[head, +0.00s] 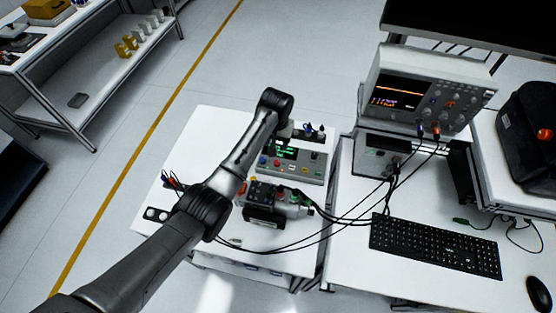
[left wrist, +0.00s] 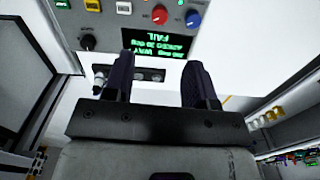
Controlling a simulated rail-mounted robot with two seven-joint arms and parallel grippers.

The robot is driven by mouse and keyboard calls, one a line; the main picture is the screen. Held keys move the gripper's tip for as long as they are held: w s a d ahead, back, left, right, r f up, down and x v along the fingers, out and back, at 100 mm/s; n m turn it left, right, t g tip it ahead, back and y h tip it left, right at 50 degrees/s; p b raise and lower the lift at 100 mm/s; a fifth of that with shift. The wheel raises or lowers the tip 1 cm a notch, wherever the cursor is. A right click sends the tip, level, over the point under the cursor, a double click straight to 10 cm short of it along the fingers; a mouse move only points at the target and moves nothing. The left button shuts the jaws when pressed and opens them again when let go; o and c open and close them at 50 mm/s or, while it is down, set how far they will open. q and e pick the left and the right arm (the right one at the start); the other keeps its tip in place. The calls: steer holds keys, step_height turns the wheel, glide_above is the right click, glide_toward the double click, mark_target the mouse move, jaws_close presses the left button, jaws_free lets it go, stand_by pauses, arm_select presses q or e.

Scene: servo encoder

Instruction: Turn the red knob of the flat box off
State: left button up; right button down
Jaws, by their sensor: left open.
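The flat box (head: 305,177) is a grey panel lying on the white table, with a display of green text. Its red knob (head: 277,162) sits on the near row, beside a blue knob (head: 263,162). In the left wrist view the red knob (left wrist: 160,14) is near the top edge, above the display (left wrist: 160,40), which reads FAIL upside down. I cannot read the knob's setting. My left gripper (left wrist: 160,80) is open, its two dark fingers apart with nothing between them. In the head view it (head: 295,130) is by the box's far edge, largely hidden. My right gripper is not in view.
A second device with cables (head: 270,195) stands just in front of the box. A dark strip with sockets (left wrist: 155,75) lies behind the box. A keyboard (head: 435,245) and an oscilloscope (head: 425,90) are on the right. Black cables cross the table between them.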

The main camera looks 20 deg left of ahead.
mark_target(277, 162)
arm_select(q)
step_height(277, 162, down, 10)
steer(key=shift+f+b, duration=0.1)
steer(key=shift+b, duration=0.9)
steer(key=shift+f, duration=0.7)
steer(key=c, duration=0.9)
steer(key=shift+c, duration=0.2)
